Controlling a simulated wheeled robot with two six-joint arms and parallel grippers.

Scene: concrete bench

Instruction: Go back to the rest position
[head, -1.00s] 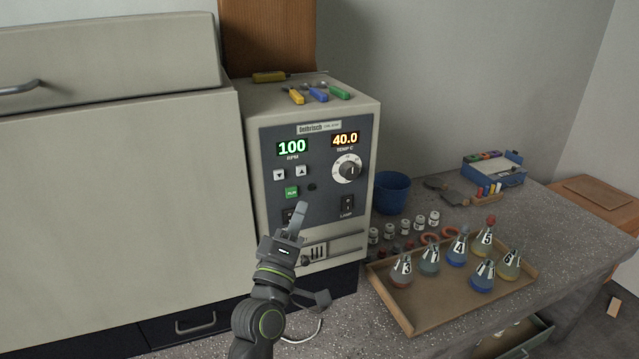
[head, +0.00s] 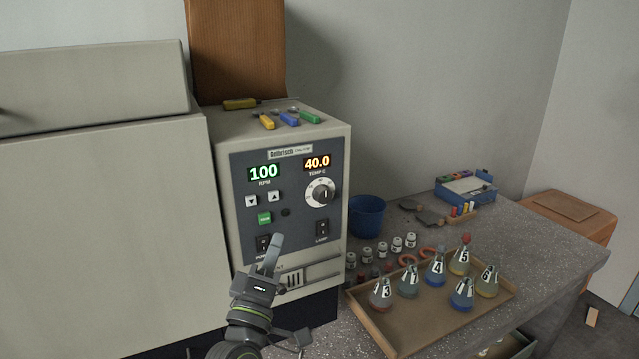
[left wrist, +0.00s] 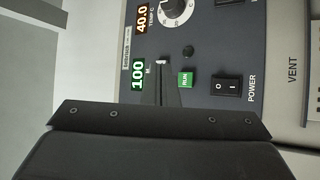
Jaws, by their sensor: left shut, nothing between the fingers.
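My left gripper (head: 273,254) is shut and empty, in front of the lower part of the control panel (head: 290,195) in the head view. Its fingers point up, near the POWER switch (head: 263,243), which they partly cover. The panel reads 100 RPM and 40.0 TEMP C. The green RUN button (head: 264,218) sits above the fingertips in the picture. In the left wrist view the closed fingers (left wrist: 162,66) stand before the panel, between the RPM display and the RUN button (left wrist: 186,79). My right gripper is not in view.
A wooden tray (head: 408,341) with several numbered flasks stands on the bench to the right. Small white-capped vials (head: 381,250), a blue cup (head: 367,216) and a blue box (head: 466,192) stand behind it. Tools with coloured handles (head: 289,119) lie on top of the machine.

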